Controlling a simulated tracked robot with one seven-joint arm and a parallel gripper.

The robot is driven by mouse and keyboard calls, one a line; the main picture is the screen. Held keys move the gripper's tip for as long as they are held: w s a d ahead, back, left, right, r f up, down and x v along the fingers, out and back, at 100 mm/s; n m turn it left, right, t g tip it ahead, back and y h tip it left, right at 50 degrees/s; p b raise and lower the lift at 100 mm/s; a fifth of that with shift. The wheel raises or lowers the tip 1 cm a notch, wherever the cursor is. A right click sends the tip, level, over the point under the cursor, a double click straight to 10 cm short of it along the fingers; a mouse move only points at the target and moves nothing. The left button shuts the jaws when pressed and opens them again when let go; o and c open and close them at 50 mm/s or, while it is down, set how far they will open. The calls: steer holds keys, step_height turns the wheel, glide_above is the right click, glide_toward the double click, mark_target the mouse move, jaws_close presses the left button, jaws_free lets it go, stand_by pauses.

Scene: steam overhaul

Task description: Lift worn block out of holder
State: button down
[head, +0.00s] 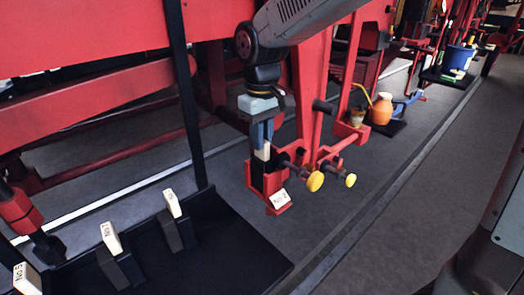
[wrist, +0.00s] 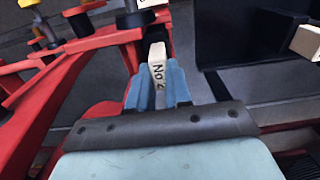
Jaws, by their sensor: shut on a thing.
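The worn block (head: 262,153) has a white top over a dark body, and its lower part is inside the red holder (head: 270,205). My gripper (head: 262,140) points down from above with its blue fingers shut on the block's white top. How deep the block sits in the holder is hard to tell.
Two yellow-ended screws (head: 315,181) stick out right of the holder. A black tray (head: 235,262) at lower left carries several dark blocks with white tops (head: 172,204). A dark post (head: 183,100) rises behind it. An orange pot (head: 381,109) stands farther back. Open floor lies to the right.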

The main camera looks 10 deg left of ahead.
step_height(320, 180, up, 12)
steer(key=s+a, duration=1.1)
steer(key=s, duration=0.2)
steer(key=shift+s+a, duration=0.35)
steer(key=shift+s, duration=0.05)
stand_by(0.4)
steer(key=shift+s+d+r, duration=0.2)
steer(key=shift+d+r, duration=0.05)
steer(key=shift+r, duration=0.6)
steer(key=shift+s+d+r, duration=0.2)
steer(key=shift+d+r, duration=0.05)
steer(key=shift+r, duration=0.55)
steer(key=shift+s+d+r, duration=0.2)
steer(key=shift+d+r, duration=0.05)
steer(key=shift+r, duration=0.6)
steer(key=s+d, duration=0.7)
steer(key=d, duration=0.2)
steer(key=shift+s, duration=0.4)
